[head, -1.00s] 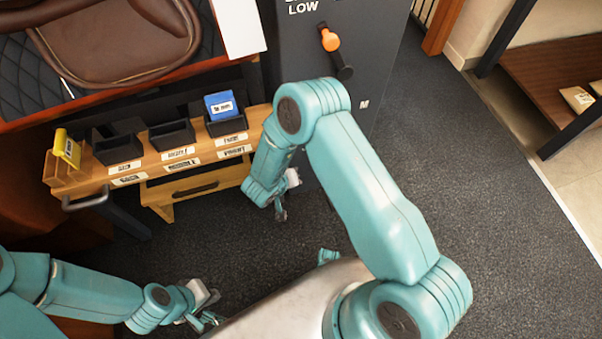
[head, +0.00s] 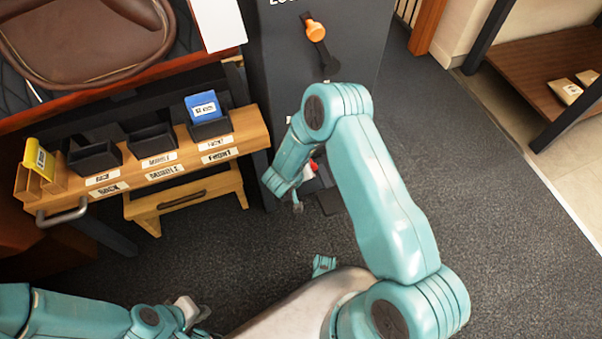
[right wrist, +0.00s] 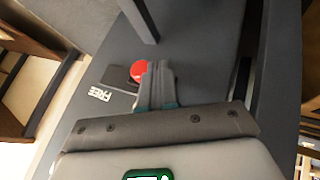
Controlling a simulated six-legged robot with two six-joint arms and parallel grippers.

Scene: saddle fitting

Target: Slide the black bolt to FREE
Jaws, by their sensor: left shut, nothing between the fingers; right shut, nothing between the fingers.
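A red knob (right wrist: 138,70) shows in the right wrist view, with a dark plate (right wrist: 118,78) and a white FREE label (right wrist: 101,94) beside it on the grey cabinet. I cannot clearly make out the black bolt apart from these dark parts. My right gripper (right wrist: 157,68) is shut and empty; its fingertips overlap the knob's edge in this view, and contact is unclear. In the head view the red knob (head: 314,165) shows just beside the right gripper (head: 297,206), partly behind my arm. My left gripper (head: 205,320) is shut and empty, low over the floor.
The grey cabinet (head: 285,60) carries an orange-knobbed lever (head: 315,30) above my right arm. At left stands a wooden rack (head: 165,165) with black bins, a blue card (head: 203,106) and a yellow card (head: 38,158). A brown saddle (head: 90,40) lies behind. The carpet at right is clear.

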